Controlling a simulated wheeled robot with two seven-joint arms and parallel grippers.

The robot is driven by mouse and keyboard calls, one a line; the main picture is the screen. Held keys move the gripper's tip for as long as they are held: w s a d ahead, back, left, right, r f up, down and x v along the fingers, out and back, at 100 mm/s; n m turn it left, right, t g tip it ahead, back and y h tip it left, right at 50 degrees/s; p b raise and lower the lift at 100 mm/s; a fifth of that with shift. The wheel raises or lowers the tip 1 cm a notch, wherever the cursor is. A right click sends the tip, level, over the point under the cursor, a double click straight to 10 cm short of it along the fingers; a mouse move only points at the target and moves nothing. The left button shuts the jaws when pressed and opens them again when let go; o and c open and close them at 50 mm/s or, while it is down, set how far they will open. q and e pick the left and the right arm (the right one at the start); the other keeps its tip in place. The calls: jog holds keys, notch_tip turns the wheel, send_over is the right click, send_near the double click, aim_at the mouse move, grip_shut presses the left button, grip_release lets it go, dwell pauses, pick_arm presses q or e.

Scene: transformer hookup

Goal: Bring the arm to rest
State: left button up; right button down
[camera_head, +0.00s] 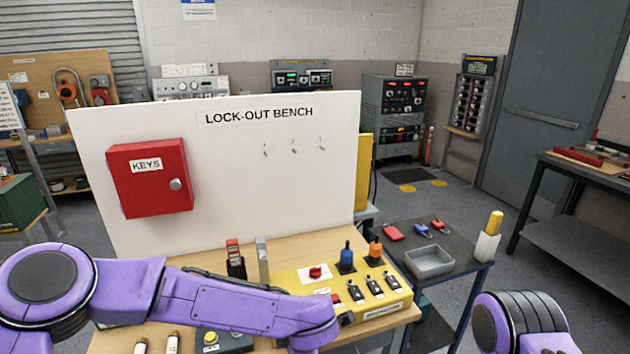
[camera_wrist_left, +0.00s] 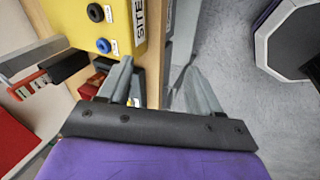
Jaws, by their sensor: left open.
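My left arm (camera_head: 225,305) reaches across the front of the wooden bench from the left, low in the head view. Its gripper is hidden there below the wrist end. In the left wrist view my left gripper (camera_wrist_left: 158,65) is open, its two grey fingers apart with nothing between them. Beyond the fingers lie the bench edge (camera_wrist_left: 152,60) and the grey floor. A yellow panel box (camera_wrist_left: 75,18) with black and blue sockets is beside the left finger; whether they touch is unclear. My right arm (camera_head: 525,325) shows at lower right, its gripper out of view.
The yellow switch panel (camera_head: 395,300) is on the bench beside my left wrist. A white board (camera_head: 240,210) with a red key box (camera_head: 150,178) stands behind. A dark cart (camera_head: 465,270) with a grey tray (camera_head: 428,262) stands to the right. Open floor lies beyond it.

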pick_arm(q)
jog(key=s+a+f+m+t+b, duration=0.15)
jog(key=s+a+f+m, duration=0.4)
jog(key=f, duration=0.55)
jog(key=s+a+f+m+b, duration=0.3)
jog(key=s+a+f, duration=0.45)
jog(key=f, duration=0.35)
jog(key=s+a+f+m+g+b, duration=0.1)
jog(key=s+a+f+m, duration=0.1)
jog(key=s+a, duration=0.4)
jog(key=s+a+f+m+g+y+b, duration=0.1)
jog(key=s+a+f+m+b, duration=0.1)
jog(key=s+a+f, duration=0.3)
jog(key=s+a, duration=0.2)
jog(key=s, duration=0.2)
jog(key=shift+s+m+g, duration=0.35)
jog(key=shift+s, duration=0.05)
